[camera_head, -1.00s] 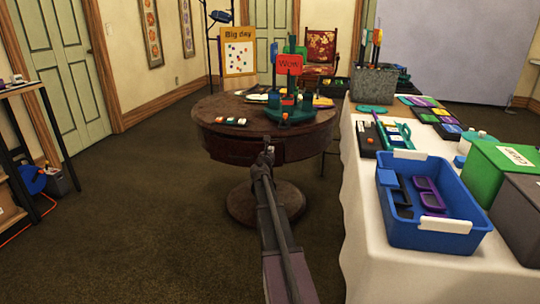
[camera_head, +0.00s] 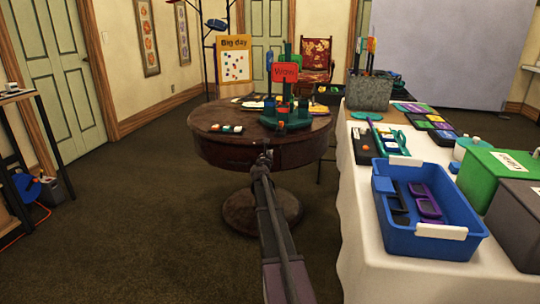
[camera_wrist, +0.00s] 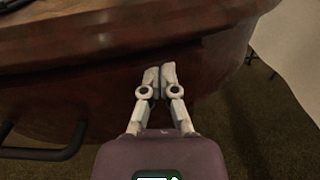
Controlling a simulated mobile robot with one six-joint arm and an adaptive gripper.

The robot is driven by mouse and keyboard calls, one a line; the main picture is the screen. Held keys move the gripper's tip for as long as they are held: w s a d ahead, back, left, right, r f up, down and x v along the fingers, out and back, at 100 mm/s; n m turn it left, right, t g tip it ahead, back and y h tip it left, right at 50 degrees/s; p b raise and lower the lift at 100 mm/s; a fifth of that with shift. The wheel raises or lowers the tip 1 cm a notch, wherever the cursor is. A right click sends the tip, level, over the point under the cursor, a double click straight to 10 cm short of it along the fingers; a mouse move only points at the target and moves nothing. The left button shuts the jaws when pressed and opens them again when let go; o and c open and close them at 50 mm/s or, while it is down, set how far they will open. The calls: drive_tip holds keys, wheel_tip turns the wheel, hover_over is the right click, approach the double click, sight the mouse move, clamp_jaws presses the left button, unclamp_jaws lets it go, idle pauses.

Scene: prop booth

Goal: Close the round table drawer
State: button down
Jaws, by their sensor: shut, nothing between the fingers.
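The round wooden table (camera_head: 215,152) stands in the middle of the head view on a thick pedestal. In the wrist view its dark red-brown curved front (camera_wrist: 75,95) lies under the table top's rim (camera_wrist: 60,48). A dark bar handle (camera_wrist: 45,152) shows at the lower left of the wrist view, left of my gripper. My gripper (camera_wrist: 159,75) is shut and empty, its fingertips at the curved front; whether they touch is unclear. It also shows at the table's front in the head view (camera_head: 265,153). My arm hides part of the front, and I see no clear drawer gap.
A white-clothed table (camera_head: 355,220) with a blue bin (camera_head: 400,237) and several boxes stands close on the right. A teal stand with a red sign (camera_head: 285,73) sits on the round table. The carpet (camera_head: 140,200) to the left is clear.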

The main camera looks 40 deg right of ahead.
sight(271, 147)
drive_tip(key=x, duration=0.3)
drive_tip(key=shift+w, duration=0.1)
drive_tip(key=shift+w+d, duration=0.1)
drive_tip(key=v, duration=1.5)
idle(0.6)
